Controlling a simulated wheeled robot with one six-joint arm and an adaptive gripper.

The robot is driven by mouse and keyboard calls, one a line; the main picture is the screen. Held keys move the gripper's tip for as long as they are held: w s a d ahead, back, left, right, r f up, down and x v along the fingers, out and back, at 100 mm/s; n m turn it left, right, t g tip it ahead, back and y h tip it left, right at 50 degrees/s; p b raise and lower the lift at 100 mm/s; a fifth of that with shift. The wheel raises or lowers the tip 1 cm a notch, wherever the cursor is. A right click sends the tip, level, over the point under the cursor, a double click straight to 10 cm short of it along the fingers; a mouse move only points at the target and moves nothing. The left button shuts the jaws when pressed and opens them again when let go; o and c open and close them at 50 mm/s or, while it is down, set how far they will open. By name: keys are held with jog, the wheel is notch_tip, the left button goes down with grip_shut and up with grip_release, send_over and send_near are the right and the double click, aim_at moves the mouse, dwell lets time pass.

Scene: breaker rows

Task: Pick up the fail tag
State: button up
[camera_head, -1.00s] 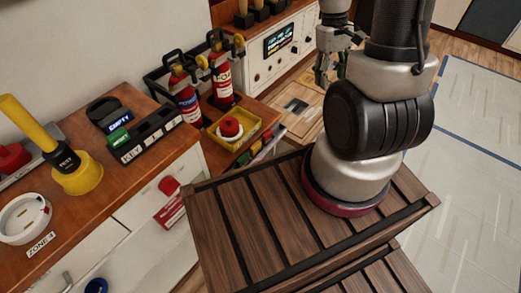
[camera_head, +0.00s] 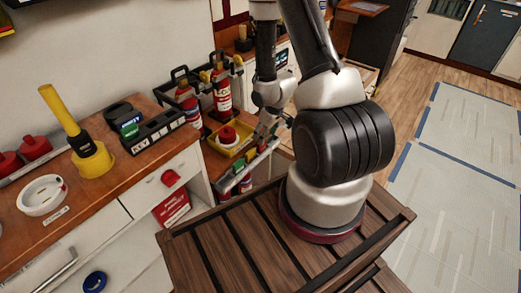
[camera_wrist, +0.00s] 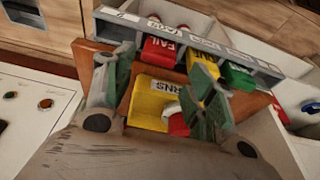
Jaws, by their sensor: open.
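The red fail tag (camera_wrist: 162,48), lettered FAIL, hangs at the left part of a grey labelled rack (camera_wrist: 240,52) in the wrist view. My gripper (camera_wrist: 164,68) is open, its green-padded fingers on either side in the picture, with nothing between them held. The fail tag shows beyond and between the fingertips; I cannot tell the exact gap. In the head view my gripper (camera_head: 268,128) is over the rack (camera_head: 243,168), at the right of the yellow tray. The tag is not clearly readable there.
A yellow tray (camera_head: 240,152) with a red and white object (camera_head: 227,136) stands beside the rack. A yellow tag (camera_wrist: 203,60) and a green tag (camera_wrist: 238,77) hang right of the fail tag. Fire extinguishers (camera_head: 221,92) stand behind the tray.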

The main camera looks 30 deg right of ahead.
aim_at(262, 148)
jog(key=x, duration=0.5)
jog(key=shift+f, duration=0.15)
jog(key=c, duration=0.6)
